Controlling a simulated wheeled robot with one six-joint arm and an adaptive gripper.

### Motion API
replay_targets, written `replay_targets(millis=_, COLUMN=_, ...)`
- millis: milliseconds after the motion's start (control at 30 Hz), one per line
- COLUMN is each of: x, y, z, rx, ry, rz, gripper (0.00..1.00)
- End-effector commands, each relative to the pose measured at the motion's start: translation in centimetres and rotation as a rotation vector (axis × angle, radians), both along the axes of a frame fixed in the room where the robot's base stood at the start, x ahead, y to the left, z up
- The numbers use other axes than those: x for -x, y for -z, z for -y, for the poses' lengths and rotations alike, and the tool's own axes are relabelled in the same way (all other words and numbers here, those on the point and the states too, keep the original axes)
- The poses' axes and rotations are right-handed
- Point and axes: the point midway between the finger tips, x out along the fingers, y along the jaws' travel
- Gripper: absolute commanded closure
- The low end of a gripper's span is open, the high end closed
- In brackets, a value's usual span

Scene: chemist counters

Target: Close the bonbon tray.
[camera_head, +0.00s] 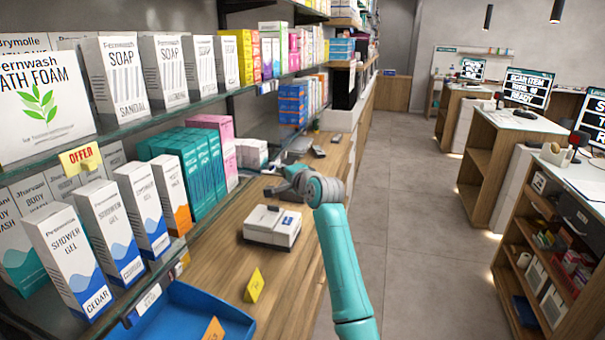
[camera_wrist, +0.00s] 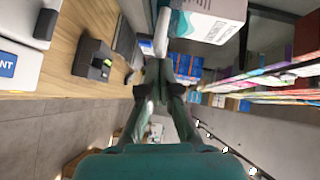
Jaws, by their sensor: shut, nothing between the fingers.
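No thing that I can surely name the bonbon tray shows in either view. An open blue tray (camera_head: 190,300) with an orange card in it lies at the bottom left of the head view, partly cut off by the frame. My gripper (camera_head: 270,191) is above the wooden counter, beyond the white device and well away from the blue tray. In the wrist view my gripper (camera_wrist: 160,78) is shut and empty, its dark fingers together.
A white device (camera_head: 272,227) and a yellow card (camera_head: 254,286) stand on the wooden counter (camera_head: 218,246). Shelves of boxed soap (camera_head: 125,80) and shower gel (camera_head: 75,250) line the left. A black device (camera_wrist: 92,60) shows in the wrist view. The grey aisle (camera_head: 400,220) is clear.

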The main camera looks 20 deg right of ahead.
Motion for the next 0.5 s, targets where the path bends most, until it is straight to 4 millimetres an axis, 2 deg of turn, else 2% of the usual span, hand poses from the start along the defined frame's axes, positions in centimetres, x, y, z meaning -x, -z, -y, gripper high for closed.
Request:
replay_targets(millis=200, x=-1.3, y=0.0, z=-1.7, rx=-0.001, ry=-0.001, rz=0.000, gripper=1.00)
replay_targets(millis=500, x=-1.6, y=-0.1, z=-2.4, rx=-0.003, ry=-0.003, rz=0.001, gripper=1.00)
